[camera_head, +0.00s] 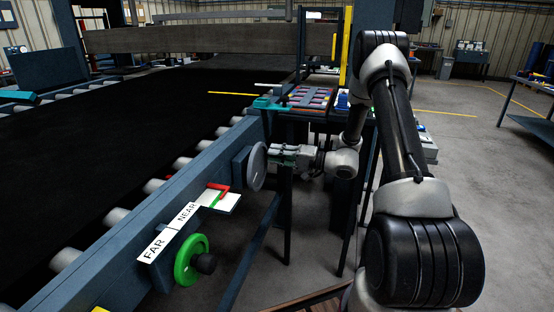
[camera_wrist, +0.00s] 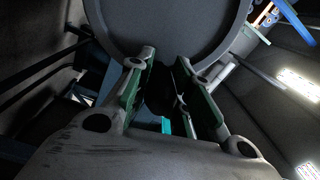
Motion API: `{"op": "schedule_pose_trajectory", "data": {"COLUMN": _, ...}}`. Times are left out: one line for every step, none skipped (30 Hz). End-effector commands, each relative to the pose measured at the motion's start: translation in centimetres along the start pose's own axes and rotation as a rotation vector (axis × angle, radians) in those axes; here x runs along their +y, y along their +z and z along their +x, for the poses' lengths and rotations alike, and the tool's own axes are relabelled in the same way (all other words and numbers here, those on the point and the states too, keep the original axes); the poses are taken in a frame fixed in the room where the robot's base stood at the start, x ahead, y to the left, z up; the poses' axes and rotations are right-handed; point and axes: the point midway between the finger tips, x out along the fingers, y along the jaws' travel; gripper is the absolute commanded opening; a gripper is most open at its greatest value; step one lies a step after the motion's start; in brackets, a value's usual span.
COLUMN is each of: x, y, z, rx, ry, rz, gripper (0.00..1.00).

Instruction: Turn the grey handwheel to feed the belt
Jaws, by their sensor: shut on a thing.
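The grey handwheel (camera_head: 257,167) is a round disc on the side of the blue belt frame, seen nearly edge-on in the head view. In the wrist view the handwheel (camera_wrist: 165,25) fills the top middle. My gripper (camera_head: 274,151) reaches it from the right. In the wrist view the two green-padded fingers of my gripper (camera_wrist: 172,95) are closed on a dark knob (camera_wrist: 160,98) at the wheel's edge. The knob is partly hidden between the fingers. The black belt (camera_head: 100,125) lies over rollers to the left.
A green handwheel (camera_head: 190,260) sits lower on the frame, near a FAR/NEAR label (camera_head: 168,233) and a red-and-green pointer (camera_head: 217,196). A tool table (camera_head: 310,100) stands behind my gripper. Open floor lies at the right.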

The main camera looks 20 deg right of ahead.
Motion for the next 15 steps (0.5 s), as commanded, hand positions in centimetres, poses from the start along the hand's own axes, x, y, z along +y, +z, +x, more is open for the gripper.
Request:
{"op": "schedule_pose_trajectory", "data": {"x": -0.4, "y": 0.2, "z": 0.0, "rx": -0.004, "ry": -0.003, "rz": -0.041, "gripper": 0.0}}
{"op": "schedule_pose_trajectory", "data": {"x": -0.6, "y": 0.2, "z": 0.0, "rx": -0.005, "ry": -0.003, "rz": -0.07, "gripper": 0.0}}
{"op": "schedule_pose_trajectory", "data": {"x": -0.9, "y": 0.3, "z": 0.0, "rx": -0.006, "ry": -0.003, "rz": -0.107, "gripper": 0.0}}
{"op": "schedule_pose_trajectory", "data": {"x": -1.0, "y": 0.3, "z": 0.0, "rx": -0.007, "ry": -0.003, "rz": -0.134, "gripper": 0.0}}
{"op": "schedule_pose_trajectory", "data": {"x": -1.2, "y": 0.4, "z": 0.0, "rx": -0.008, "ry": -0.002, "rz": -0.161, "gripper": 0.0}}
{"op": "schedule_pose_trajectory", "data": {"x": -1.4, "y": 0.5, "z": 0.0, "rx": -0.009, "ry": -0.002, "rz": -0.195, "gripper": 0.0}}
{"op": "schedule_pose_trajectory", "data": {"x": -1.5, "y": 0.6, "z": 0.0, "rx": -0.01, "ry": -0.002, "rz": -0.221, "gripper": 0.0}}
{"op": "schedule_pose_trajectory", "data": {"x": -1.7, "y": 0.7, "z": 0.0, "rx": -0.01, "ry": -0.002, "rz": -0.246, "gripper": 0.0}}
{"op": "schedule_pose_trajectory", "data": {"x": -1.9, "y": 0.8, "z": 0.0, "rx": -0.011, "ry": -0.002, "rz": -0.278, "gripper": 0.0}}
{"op": "schedule_pose_trajectory", "data": {"x": -2.0, "y": 0.8, "z": 0.0, "rx": -0.012, "ry": -0.002, "rz": -0.301, "gripper": 0.0}}
{"op": "schedule_pose_trajectory", "data": {"x": -2.1, "y": 0.9, "z": 0.0, "rx": -0.013, "ry": -0.002, "rz": -0.323, "gripper": 0.0}}
{"op": "schedule_pose_trajectory", "data": {"x": -2.3, "y": 1.0, "z": 0.0, "rx": -0.014, "ry": -0.001, "rz": -0.351, "gripper": 0.0}}
{"op": "schedule_pose_trajectory", "data": {"x": -2.4, "y": 1.1, "z": 0.0, "rx": -0.014, "ry": -0.001, "rz": -0.371, "gripper": 0.0}}
{"op": "schedule_pose_trajectory", "data": {"x": -2.5, "y": 1.2, "z": 0.0, "rx": -0.015, "ry": -0.001, "rz": -0.389, "gripper": 0.0}}
{"op": "schedule_pose_trajectory", "data": {"x": -2.6, "y": 1.3, "z": 0.0, "rx": -0.016, "ry": -0.001, "rz": -0.413, "gripper": 0.0}}
